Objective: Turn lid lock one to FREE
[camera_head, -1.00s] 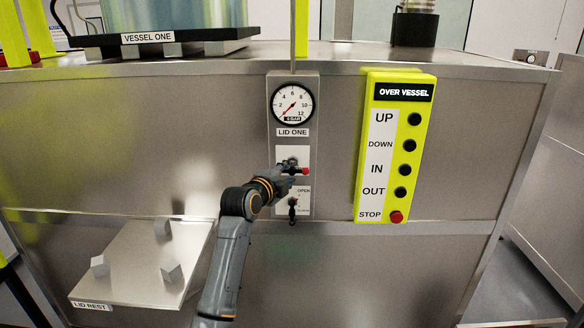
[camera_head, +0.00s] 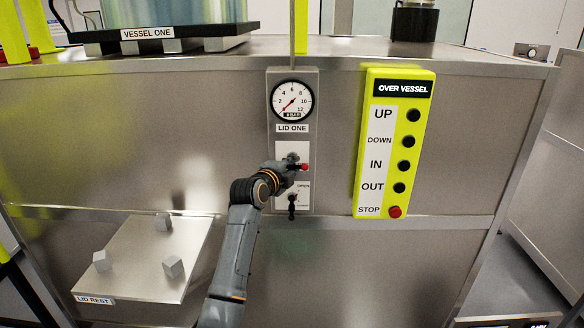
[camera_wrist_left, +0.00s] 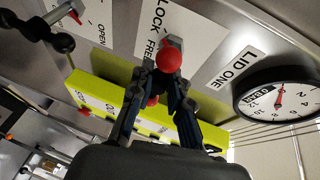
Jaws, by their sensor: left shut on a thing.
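Lid lock one is a small handle with a red knob (camera_head: 304,167) on the grey panel, under the LID ONE label (camera_head: 292,128). My left gripper (camera_head: 291,166) is at this handle, its hand coming from the lower left. In the left wrist view the two fingers (camera_wrist_left: 163,75) are shut around the handle, and the red knob (camera_wrist_left: 169,59) shows between their tips. The words LOCK and FREE stand on the white plate (camera_wrist_left: 150,27) behind it. The fingers hide part of the handle, so I cannot tell its exact setting. My right gripper is not in view.
A black lever (camera_head: 292,203) by the OPEN label sits just below the lock. A pressure gauge (camera_head: 292,100) is above it. The yellow OVER VESSEL button box (camera_head: 425,150) stands to the right. The LID REST shelf (camera_head: 140,270) projects at the lower left.

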